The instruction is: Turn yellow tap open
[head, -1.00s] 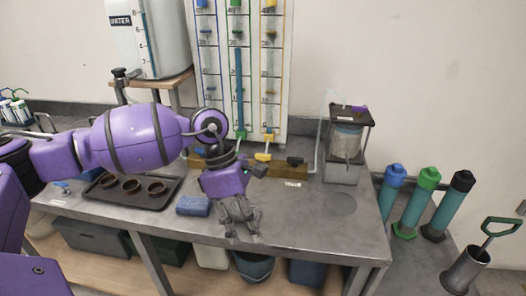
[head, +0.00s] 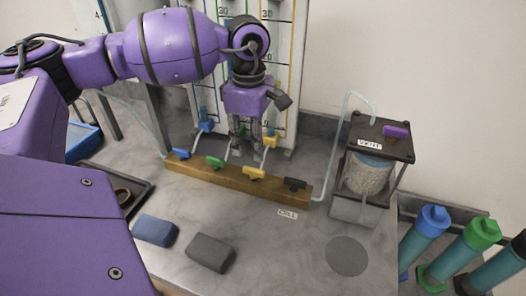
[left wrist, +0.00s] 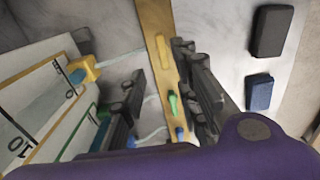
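A yellow tap (head: 254,173) sits on a long wooden bar (head: 224,181) on the bench, between a green tap (head: 214,162) and a black tap (head: 294,184). A blue tap (head: 180,153) is at the bar's left end. My left gripper (head: 249,145) points down behind the bar, near the yellow and green taps, its fingers apart and empty. In the left wrist view the yellow tap (left wrist: 164,48) lies on the bar beyond the open fingers (left wrist: 166,95). Whether a finger touches anything is unclear. My right gripper is not in view.
A yellow fitting (head: 270,139) and a blue fitting (head: 206,124) sit at the gauge board's foot, close to my gripper. A framed container (head: 370,170) stands right of the bar. Blue (head: 155,230) and dark grey (head: 210,252) blocks lie in front.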

